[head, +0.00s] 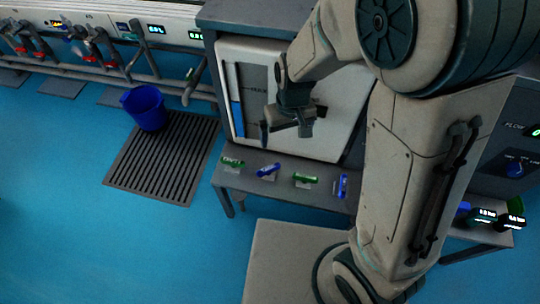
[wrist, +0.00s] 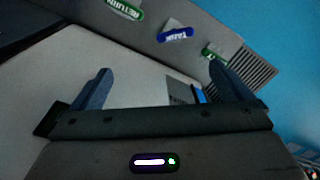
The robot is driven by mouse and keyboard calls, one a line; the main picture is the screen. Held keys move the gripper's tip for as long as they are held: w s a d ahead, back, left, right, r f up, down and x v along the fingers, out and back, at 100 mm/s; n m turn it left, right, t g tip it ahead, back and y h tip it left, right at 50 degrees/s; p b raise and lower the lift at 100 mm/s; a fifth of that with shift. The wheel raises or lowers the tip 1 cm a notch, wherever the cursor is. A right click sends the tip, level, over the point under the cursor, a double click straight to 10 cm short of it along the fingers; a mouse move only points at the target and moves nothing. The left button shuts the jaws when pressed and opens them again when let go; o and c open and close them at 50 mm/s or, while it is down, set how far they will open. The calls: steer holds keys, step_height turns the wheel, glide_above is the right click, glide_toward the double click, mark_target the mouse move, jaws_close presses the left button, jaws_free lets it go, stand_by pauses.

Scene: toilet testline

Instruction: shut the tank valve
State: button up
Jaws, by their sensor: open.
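The tank valve (wrist: 176,34) has a blue handle lettered "TANK" and shows near the top of the wrist view. In the head view I take it to be the second handle from the left (head: 268,170) on the grey bench, lying slantwise with its right end higher. My gripper (head: 285,131) is above and behind the handle row, in front of the white panel, apart from the handles. In the wrist view my gripper (wrist: 162,86) has its fingers wide apart with nothing held between them.
A green "RETURN" handle (wrist: 125,9) and another green handle (wrist: 212,54) flank the tank valve. A blue handle (head: 342,186) is farther right. The white tank panel (head: 345,105) stands behind the bench. A blue bucket (head: 146,108) and floor grate (head: 160,165) are left.

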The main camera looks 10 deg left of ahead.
steer(key=n, duration=0.1)
glide_above(268, 168)
step_height(268, 168, down, 5)
steer(key=shift+n+h, duration=0.3)
step_height(268, 168, down, 14)
steer(key=b, duration=0.6)
steer(key=shift+r, duration=0.1)
steer(key=c, duration=1)
